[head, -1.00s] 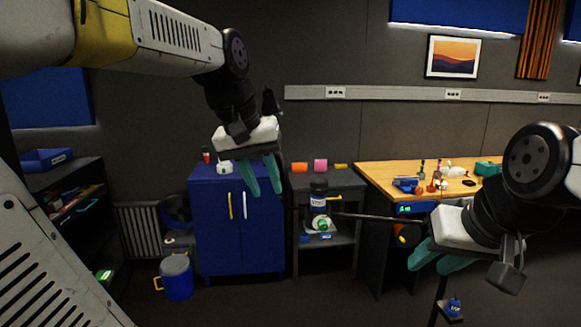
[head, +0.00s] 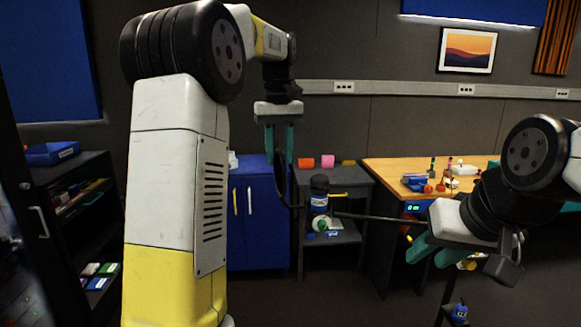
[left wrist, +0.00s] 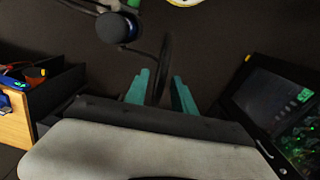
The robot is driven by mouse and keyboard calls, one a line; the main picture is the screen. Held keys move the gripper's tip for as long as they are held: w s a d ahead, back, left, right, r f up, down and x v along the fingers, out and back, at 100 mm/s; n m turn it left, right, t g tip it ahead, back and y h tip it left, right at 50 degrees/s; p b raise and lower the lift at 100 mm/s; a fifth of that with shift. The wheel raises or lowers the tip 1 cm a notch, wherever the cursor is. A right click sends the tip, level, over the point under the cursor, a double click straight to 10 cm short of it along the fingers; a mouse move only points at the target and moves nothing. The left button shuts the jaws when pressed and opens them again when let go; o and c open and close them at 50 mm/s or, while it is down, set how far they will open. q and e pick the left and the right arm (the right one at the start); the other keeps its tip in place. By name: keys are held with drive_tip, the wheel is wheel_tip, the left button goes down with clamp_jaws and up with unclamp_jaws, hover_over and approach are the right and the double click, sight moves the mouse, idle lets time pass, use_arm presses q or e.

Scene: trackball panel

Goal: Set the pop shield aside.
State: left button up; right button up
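The pop shield (head: 282,186) shows nearly edge-on in the head view as a thin dark disc, left of the dark microphone (head: 319,186). A thin dark stem seems to run from its lower edge towards the microphone. My left gripper (head: 279,150) points down over the shield, its teal fingers apart. In the left wrist view the shield (left wrist: 166,60) stands between the parted fingertips (left wrist: 161,75), with visible gaps at both sides. The microphone (left wrist: 117,27) is beyond it, upper left. My right gripper (head: 423,264) is open and seemingly empty, at the right near the microphone boom.
The dark boom (head: 380,217) runs right from the microphone behind my right gripper. A blue cabinet (head: 256,225) and a grey shelf trolley (head: 345,179) stand behind. A wooden desk (head: 390,168) with small items is at the right. A dark bookcase (head: 75,170) is at the left.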

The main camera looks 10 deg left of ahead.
sight(279, 166)
use_arm(q)
drive_tip(key=shift+f, duration=1.75)
drive_tip(key=shift+c, duration=0.2)
clamp_jaws()
